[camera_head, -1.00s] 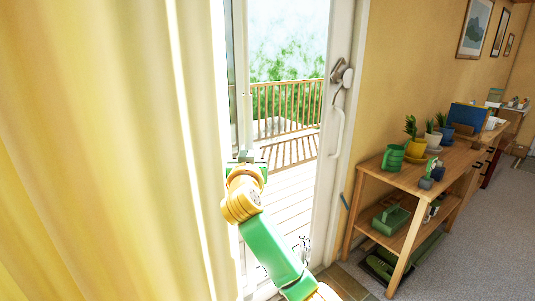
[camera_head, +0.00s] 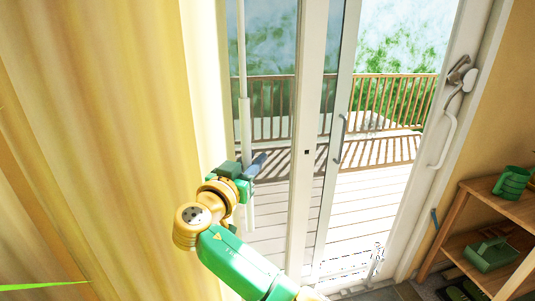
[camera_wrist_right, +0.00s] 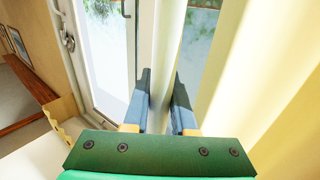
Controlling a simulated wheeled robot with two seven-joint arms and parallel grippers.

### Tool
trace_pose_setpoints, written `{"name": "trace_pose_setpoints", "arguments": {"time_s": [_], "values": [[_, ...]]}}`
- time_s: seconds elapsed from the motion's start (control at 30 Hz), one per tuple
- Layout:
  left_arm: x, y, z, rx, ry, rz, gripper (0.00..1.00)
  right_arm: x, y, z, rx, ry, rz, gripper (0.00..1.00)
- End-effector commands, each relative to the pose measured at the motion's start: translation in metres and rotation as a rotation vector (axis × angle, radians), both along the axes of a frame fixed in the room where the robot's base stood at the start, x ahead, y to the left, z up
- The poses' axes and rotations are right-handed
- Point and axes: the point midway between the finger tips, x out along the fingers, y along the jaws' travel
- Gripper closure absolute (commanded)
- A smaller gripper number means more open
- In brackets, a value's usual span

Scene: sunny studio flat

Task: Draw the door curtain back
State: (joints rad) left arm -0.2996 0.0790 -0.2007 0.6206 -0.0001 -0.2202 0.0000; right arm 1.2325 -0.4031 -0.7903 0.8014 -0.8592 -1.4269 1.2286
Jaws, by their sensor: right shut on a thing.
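The yellow door curtain (camera_head: 110,130) hangs in folds over the left of the head view; it also shows at the right of the right wrist view (camera_wrist_right: 270,60). A slim white upright rod (camera_head: 245,120) hangs just beside the curtain's right edge, in front of the glass. My right gripper (camera_head: 257,165) is shut on this rod, about mid-height; in the right wrist view its two blue-grey fingers (camera_wrist_right: 164,102) stand on either side of a pale upright strip. The exact contact is partly hidden. My left gripper is not in view.
The glass door (camera_head: 330,150) beyond is uncovered right of the curtain, with a sunny deck (camera_head: 370,195) and railing outside. A door handle (camera_head: 443,140) is on the right frame. A wooden shelf (camera_head: 490,225) with a green mug (camera_head: 512,182) stands at the right.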

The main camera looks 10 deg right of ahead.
Motion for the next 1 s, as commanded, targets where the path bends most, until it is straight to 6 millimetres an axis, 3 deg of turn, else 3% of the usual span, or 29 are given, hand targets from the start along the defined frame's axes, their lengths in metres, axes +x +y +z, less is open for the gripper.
{"name": "trace_pose_setpoints", "arguments": {"time_s": [0.37,0.4,0.5,0.83,1.0], "values": [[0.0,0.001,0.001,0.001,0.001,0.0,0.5,0.0,0.003,0.001,0.001,-0.003,0.003,1.0],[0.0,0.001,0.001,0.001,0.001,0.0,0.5,0.0,0.003,0.001,0.001,-0.003,0.003,0.73],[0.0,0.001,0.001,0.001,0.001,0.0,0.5,0.0,0.003,0.001,0.001,-0.003,0.003,0.46],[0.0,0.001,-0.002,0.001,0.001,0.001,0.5,-0.003,0.005,-0.001,0.001,-0.004,0.003,0.45],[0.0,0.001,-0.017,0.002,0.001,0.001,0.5,-0.033,0.022,-0.002,0.001,-0.008,0.006,0.45]]}}
